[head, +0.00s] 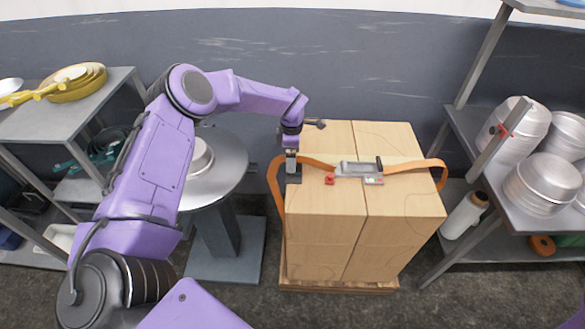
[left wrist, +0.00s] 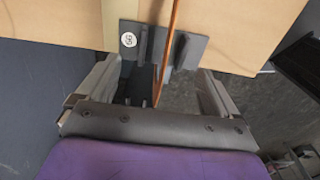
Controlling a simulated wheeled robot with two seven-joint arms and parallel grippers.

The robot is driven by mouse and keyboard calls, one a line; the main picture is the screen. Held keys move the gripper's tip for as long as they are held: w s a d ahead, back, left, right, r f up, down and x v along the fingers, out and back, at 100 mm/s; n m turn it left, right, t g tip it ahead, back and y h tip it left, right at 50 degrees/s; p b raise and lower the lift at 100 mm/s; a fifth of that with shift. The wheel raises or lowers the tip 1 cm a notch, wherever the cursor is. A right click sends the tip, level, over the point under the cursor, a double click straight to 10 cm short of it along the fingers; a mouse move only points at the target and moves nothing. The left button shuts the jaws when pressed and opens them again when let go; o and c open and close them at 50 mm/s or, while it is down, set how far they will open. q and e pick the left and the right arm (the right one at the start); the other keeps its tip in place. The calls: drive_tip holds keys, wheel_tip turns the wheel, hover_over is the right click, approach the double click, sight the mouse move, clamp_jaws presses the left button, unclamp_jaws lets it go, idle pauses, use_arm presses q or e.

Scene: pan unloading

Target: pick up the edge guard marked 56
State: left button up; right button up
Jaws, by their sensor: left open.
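The edge guard (left wrist: 195,48) is a dark grey piece at the carton edge with a round white label, which seems to read 56, on its left part in the left wrist view. Upright ribs stand out from it, and the orange strap (left wrist: 172,40) runs past them. In the head view the guard (head: 294,178) shows at the boxes' left top edge, partly hidden by my gripper. My left gripper (left wrist: 160,72) is open, its fingers on either side of the ribs, with no clear grip. In the head view it (head: 291,164) points down over that edge. My right gripper is not in view.
Cartons (head: 330,225) stand on a wooden pallet (head: 335,284); a metal buckle (head: 355,169) and a small red piece (head: 330,180) are on top. A round metal table (head: 225,165) is left of them. Shelves with pans (head: 75,83) and pots (head: 540,185) flank the area.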

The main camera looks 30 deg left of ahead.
use_arm(q)
wheel_tip(320, 180, down, 4)
drive_tip(key=shift+d+r+p, duration=0.1)
drive_tip(key=shift+r+p, duration=0.1)
drive_tip(key=shift+p, duration=0.15)
drive_tip(key=c, duration=1.2)
